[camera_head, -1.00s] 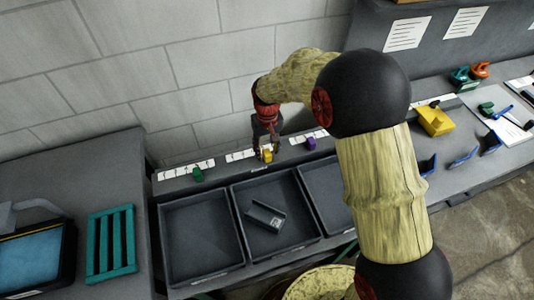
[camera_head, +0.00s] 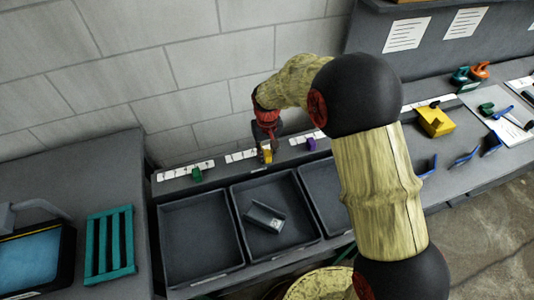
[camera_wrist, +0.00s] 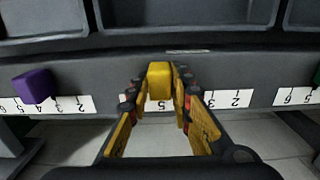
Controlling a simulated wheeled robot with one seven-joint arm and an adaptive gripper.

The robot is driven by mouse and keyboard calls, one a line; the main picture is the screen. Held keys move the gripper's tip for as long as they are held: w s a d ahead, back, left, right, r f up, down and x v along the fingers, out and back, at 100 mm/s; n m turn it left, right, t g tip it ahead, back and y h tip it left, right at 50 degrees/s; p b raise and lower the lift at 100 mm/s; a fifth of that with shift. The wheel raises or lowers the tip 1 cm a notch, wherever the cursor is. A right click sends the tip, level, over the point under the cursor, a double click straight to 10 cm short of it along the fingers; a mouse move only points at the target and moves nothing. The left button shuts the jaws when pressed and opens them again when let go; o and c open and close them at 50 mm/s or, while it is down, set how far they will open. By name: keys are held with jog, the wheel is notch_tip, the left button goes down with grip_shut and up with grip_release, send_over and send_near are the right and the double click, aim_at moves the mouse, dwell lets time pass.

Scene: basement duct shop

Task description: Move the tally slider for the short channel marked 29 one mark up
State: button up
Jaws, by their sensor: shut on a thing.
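A grey short channel (camera_head: 264,218) with a small pale label lies in the middle tray (camera_head: 240,247); I cannot read the label.
A green slider (camera_head: 196,174) stands at the left strip, and a purple slider (camera_head: 310,144) at the right strip. Dark trays (camera_head: 200,275) line the bench front. A teal rack (camera_head: 110,247) and a screen (camera_head: 30,258) are at left. A yellow block (camera_head: 436,121) is at right.

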aim_at(278, 156)
grip_shut()
jog(key=shift+d, duration=0.1)
jog(key=d, duration=0.2)
jog(key=w+d+p, duration=0.1)
jog(key=d, duration=0.1)
jog(key=shift+w, duration=0.15)
jog(key=shift+a, duration=0.1)
jog(key=o, duration=0.6)
grip_release()
jog(key=shift+d, duration=0.2)
jog(key=shift+o, duration=0.5)
jog(key=shift+a+r, duration=0.1)
jog(key=shift+r, duration=0.4)
notch_tip(278, 156, up, 11)
